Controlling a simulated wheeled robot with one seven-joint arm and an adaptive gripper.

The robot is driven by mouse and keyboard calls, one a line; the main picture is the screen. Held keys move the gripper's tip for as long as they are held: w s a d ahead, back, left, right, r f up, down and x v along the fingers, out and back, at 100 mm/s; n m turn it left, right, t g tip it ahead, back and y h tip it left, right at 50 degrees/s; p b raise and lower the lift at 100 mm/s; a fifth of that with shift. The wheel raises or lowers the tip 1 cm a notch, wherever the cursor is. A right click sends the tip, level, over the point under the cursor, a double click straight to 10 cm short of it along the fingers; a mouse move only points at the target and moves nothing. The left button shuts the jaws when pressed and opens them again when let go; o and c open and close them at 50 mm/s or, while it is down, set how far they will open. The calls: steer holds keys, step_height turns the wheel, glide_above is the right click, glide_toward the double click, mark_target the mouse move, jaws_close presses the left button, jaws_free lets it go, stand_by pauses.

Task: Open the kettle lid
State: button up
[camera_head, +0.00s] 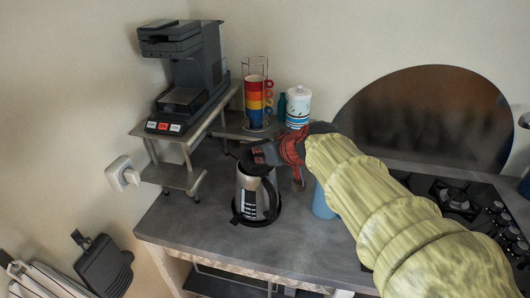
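A steel kettle (248,187) with a dark base and a light level window on its side stands upright on the counter. Its dark lid (250,166) is at the top, just below and left of my gripper. My gripper (260,153), dark with red parts, reaches in from the right over the kettle's top. It is at or very near the lid; I cannot tell if they touch. The fingers are small and dark against the lid, so their opening is unclear. The lid's hinge and exact angle are also unclear.
A coffee machine (182,60) stands on a metal rack (188,136) at the back left. Stacked coloured mugs (257,92) and a white canister (298,106) stand behind the kettle. A blue item (322,203) is right of it. A stove (455,198) lies right; counter (187,222) is clear front left.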

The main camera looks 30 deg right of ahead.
steer(key=o, duration=0.3)
steer(key=shift+o, duration=0.2)
steer(key=shift+r, duration=0.1)
steer(key=v, duration=1.1)
steer(key=shift+s+r, duration=0.15)
steer(key=shift+s, duration=0.25)
steer(key=shift+a, duration=0.1)
